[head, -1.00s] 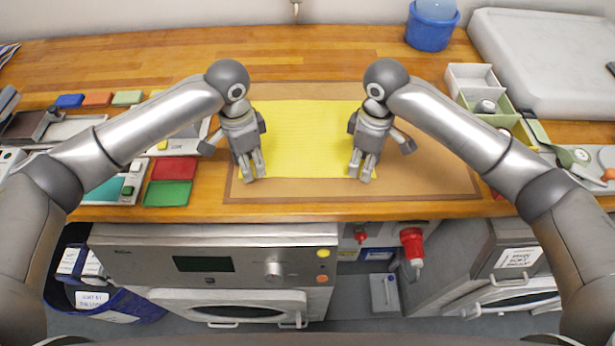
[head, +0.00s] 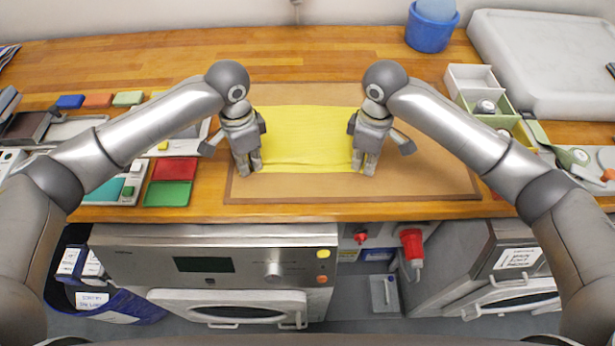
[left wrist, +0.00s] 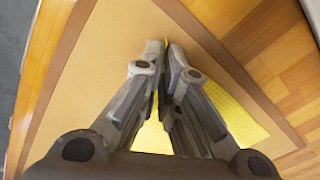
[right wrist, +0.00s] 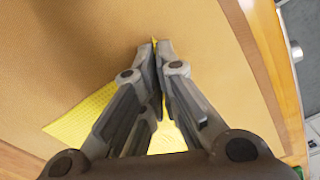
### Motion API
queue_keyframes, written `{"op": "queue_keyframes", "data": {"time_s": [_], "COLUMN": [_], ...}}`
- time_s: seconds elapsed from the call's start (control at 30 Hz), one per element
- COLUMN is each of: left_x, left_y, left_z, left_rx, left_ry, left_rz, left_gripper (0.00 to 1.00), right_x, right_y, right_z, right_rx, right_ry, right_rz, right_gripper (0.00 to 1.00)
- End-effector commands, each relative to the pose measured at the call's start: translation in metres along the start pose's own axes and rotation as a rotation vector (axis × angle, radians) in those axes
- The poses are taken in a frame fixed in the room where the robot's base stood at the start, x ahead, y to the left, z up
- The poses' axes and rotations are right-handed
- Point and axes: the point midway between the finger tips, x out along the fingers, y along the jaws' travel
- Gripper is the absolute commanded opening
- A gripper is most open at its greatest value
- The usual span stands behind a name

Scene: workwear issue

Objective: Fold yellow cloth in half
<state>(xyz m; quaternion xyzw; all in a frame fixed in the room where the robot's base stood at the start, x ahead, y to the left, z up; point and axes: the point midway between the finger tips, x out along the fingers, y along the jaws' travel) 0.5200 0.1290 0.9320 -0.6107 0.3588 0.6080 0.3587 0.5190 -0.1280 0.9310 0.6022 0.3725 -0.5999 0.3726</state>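The yellow cloth (head: 305,135) lies on the brown mat (head: 420,180) between my two grippers, its near edge slightly raised and rippled. My left gripper (head: 249,170) is at the cloth's near left corner; in the left wrist view its fingers (left wrist: 164,45) are closed together with a sliver of yellow cloth (left wrist: 243,122) between them. My right gripper (head: 363,170) is at the near right corner; in the right wrist view its fingers (right wrist: 154,45) are closed with yellow cloth (right wrist: 85,122) between them. The arms hide parts of the cloth's side edges.
Red and green pads (head: 168,193) and small trays lie left of the mat. White and green bins (head: 478,85), a blue bucket (head: 431,28) and a large white case (head: 545,60) stand at the right. The counter behind the mat is clear.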

Motion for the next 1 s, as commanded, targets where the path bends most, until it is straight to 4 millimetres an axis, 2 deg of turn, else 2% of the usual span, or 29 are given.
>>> {"op": "queue_keyframes", "data": {"time_s": [0.37,0.8,1.0], "left_x": [-0.001,-0.034,-0.043], "left_y": [0.0,-0.001,-0.001], "left_z": [0.003,0.003,0.002], "left_rx": [-0.002,-0.003,-0.003], "left_ry": [-0.01,-0.008,-0.007], "left_rz": [0.003,0.001,0.0], "left_gripper": [0.0,0.0,0.0], "right_x": [-0.002,-0.035,-0.044], "right_y": [0.001,0.001,0.001], "right_z": [0.003,0.002,0.002], "right_rx": [0.004,0.004,0.003], "right_ry": [-0.008,-0.006,-0.006], "right_rz": [0.0,0.001,0.001], "right_gripper": [0.0,0.0,0.0]}}
